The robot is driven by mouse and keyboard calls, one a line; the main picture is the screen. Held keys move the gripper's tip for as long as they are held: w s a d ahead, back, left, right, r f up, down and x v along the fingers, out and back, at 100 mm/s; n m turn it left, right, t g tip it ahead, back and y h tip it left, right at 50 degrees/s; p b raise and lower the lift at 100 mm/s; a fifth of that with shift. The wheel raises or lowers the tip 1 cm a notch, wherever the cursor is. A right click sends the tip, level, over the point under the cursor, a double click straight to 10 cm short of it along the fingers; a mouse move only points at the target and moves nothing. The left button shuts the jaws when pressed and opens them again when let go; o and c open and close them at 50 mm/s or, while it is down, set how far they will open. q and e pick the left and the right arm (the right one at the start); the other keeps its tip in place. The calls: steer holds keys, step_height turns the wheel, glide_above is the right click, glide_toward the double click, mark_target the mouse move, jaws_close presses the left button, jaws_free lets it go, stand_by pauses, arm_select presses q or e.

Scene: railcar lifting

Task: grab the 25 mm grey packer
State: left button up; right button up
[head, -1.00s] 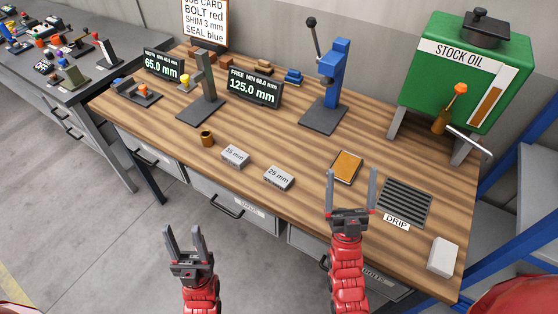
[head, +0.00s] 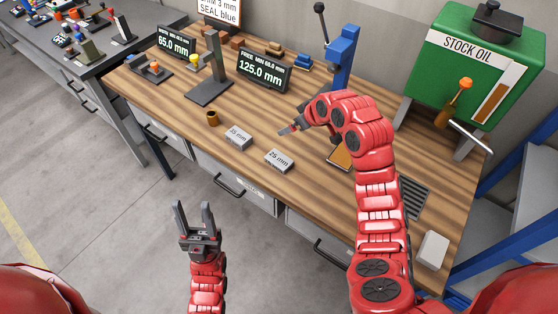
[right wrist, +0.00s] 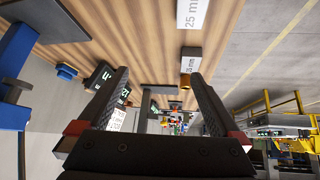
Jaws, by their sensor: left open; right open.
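The 25 mm grey packer (head: 279,161) lies on the wooden bench near its front edge, label up. The 35 mm grey packer (head: 237,138) lies to its left. My right gripper (head: 287,130) is above the bench, just behind the 25 mm packer in the head view, pointing left. It is open and empty. In the right wrist view the 25 mm packer (right wrist: 192,14) shows at the top, off to the right of and outside the open fingers; the 35 mm packer (right wrist: 190,60) is beyond it. My left gripper (head: 194,216) is open and empty, in front of the bench.
A brass cup (head: 212,118) stands left of the packers. A blue press (head: 341,58) stands behind my right arm, which partly covers an orange-brown pad (head: 340,157) and the drip grille (head: 414,197). A white block (head: 433,250) is at the front right.

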steer(key=s+r+n+g, duration=0.1)
steer(key=s+n+g, duration=0.15)
steer(key=s, duration=0.25)
steer(key=b, duration=0.6)
glide_toward(279, 159)
steer(key=shift+w+a+f+m+g+h, duration=0.35)
steer(key=shift+a+m+h, duration=0.1)
steer(key=shift+a, duration=0.15)
steer(key=shift+x, duration=0.75)
steer(key=shift+w+a+f+p, duration=0.15)
steer(key=shift+w+f+p, duration=0.05)
steer(key=shift+p, duration=0.1)
steer(key=shift+f, duration=0.1)
steer(key=p+x, duration=0.3)
steer(key=shift+w+f, duration=0.1)
steer(key=shift+f, duration=0.25)
steer(key=shift+w+a+f, duration=0.15)
steer(key=shift+a+f, duration=0.05)
steer(key=shift+f, duration=0.4)
